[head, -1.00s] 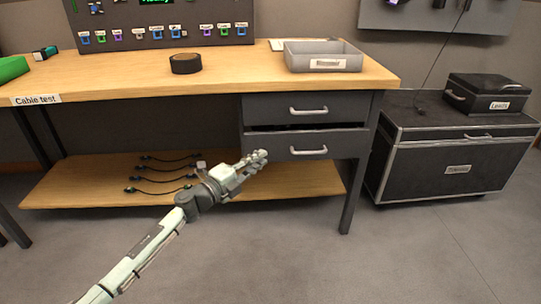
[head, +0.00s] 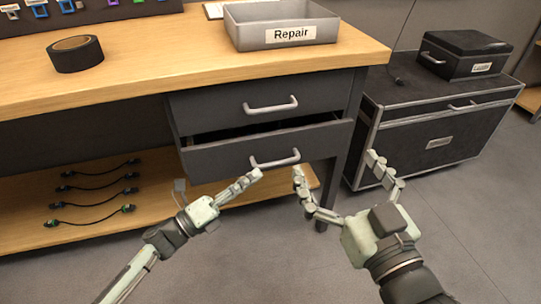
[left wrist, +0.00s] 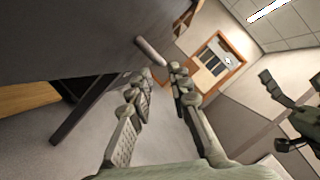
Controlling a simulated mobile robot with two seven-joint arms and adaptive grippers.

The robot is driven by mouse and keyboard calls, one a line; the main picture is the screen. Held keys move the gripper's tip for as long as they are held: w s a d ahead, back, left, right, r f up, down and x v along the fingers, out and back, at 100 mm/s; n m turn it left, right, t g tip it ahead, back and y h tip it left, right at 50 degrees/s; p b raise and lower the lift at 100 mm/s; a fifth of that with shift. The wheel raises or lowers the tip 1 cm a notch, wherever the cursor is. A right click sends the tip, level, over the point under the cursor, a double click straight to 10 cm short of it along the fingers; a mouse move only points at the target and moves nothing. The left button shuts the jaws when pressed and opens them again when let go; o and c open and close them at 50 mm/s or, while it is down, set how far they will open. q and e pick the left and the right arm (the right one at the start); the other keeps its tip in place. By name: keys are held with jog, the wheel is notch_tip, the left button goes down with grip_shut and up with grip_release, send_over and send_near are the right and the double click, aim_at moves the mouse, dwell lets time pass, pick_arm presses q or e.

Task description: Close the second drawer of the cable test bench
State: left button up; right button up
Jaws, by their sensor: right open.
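The second drawer (head: 222,158) of the cable test bench is the lower dark drawer; it stands partly open, with a dark gap above its front. Its pale bar handle (head: 276,161) also shows in the left wrist view (left wrist: 151,51). My left gripper (head: 256,174) is at the handle's left end, its fingertips close to the handle; I cannot tell if they touch. In the left wrist view its fingers (left wrist: 163,72) are apart by a narrow gap with nothing between them. My right gripper (head: 336,166) is wide open and empty, right of the drawer.
The upper drawer (head: 225,98) is shut. The wooden benchtop (head: 150,78) holds a grey Repair tray (head: 240,36) and black tape (head: 76,54). Cables lie on the lower shelf (head: 30,230). A black case (head: 440,120) stands at the right. Floor in front is clear.

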aim_at(273, 164)
pick_arm(q)
jog(key=x, duration=0.7)
jog(key=shift+c, duration=0.6)
grip_shut()
